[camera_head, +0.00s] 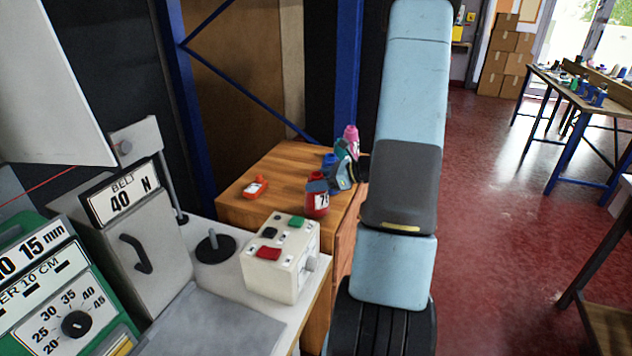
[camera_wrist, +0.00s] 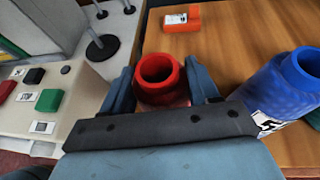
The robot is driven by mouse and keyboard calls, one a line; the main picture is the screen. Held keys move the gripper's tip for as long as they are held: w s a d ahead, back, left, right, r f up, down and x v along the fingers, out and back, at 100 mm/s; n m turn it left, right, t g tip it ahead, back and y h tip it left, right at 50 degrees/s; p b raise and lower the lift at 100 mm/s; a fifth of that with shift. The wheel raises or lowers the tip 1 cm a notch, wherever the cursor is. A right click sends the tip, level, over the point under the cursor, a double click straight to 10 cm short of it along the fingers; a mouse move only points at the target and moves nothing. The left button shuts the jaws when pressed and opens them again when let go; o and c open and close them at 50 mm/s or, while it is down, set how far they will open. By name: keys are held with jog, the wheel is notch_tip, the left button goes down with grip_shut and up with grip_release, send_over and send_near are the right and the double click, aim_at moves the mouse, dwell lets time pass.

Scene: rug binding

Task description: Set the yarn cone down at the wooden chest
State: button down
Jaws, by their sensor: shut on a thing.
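The red yarn cone (camera_head: 317,204) has an open round mouth and a white number label. It is upright between the two blue fingers of my gripper (camera_wrist: 163,90), which is shut on it. The cone also shows in the wrist view (camera_wrist: 158,72). The wooden chest (camera_head: 276,168) has an orange-brown top, and the held cone appears over its front part. I cannot tell whether the cone's base touches the top. The chest top also fills the right of the wrist view (camera_wrist: 240,45).
A blue cone (camera_wrist: 284,85) stands close right of my gripper; a pink one (camera_head: 350,133) shows behind. An orange device (camera_head: 256,187) lies on the chest's left part, with bare wood around it. A white control box (camera_head: 283,259) stands on the bench in front.

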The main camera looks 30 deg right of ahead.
jog(key=shift+f, duration=0.1)
jog(key=shift+c, duration=1.4)
grip_release()
jog(key=v, duration=1.2)
jog(key=s+a+r+n+g+h, duration=0.1)
jog(key=s+a+r+n+g, duration=0.25)
jog(key=a+r+n, duration=0.5)
jog(key=s+a+r+n+g+h, duration=0.25)
jog(key=a+n+g, duration=0.2)
jog(key=a, duration=0.65)
jog(key=s+a+r+n+t+h, duration=0.4)
jog(key=s+a+r+n+h, duration=0.2)
jog(key=s+r+n, duration=0.3)
jog(key=s+a+n, duration=0.1)
jog(key=s+n, duration=0.1)
jog(key=n, duration=0.2)
jog(key=shift+s+r+n, duration=0.2)
jog(key=shift+r+n, duration=0.2)
